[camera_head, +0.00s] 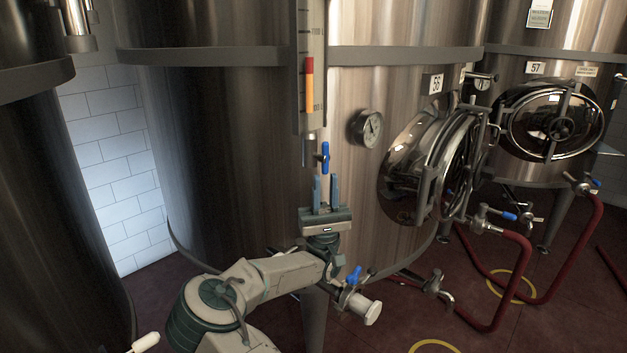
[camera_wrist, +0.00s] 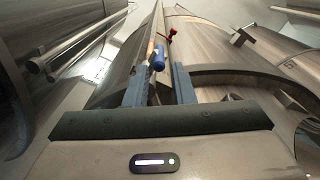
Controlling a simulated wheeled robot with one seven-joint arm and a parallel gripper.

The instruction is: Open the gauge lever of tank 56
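Tank 56 (camera_head: 230,130) is the large steel tank in the middle of the head view, with a "56" plate (camera_head: 434,84) above its round hatch. A vertical level gauge (camera_head: 310,70) with a red and orange column runs down its front. The blue gauge lever (camera_head: 325,156) hangs upright at the gauge's lower end. My gripper (camera_head: 325,192) is just below the lever, pointing up, with its two blue-grey fingers apart and nothing seen between them. In the wrist view the blue lever (camera_wrist: 159,57) shows between and beyond the fingertips; I cannot tell whether they touch it.
A round dial (camera_head: 367,128) and the open-looking hatch (camera_head: 430,165) are right of the gauge. A lower valve with a blue handle (camera_head: 354,275) sits close beside my arm. Tank 57 (camera_head: 530,75) and red hoses (camera_head: 510,290) are further right.

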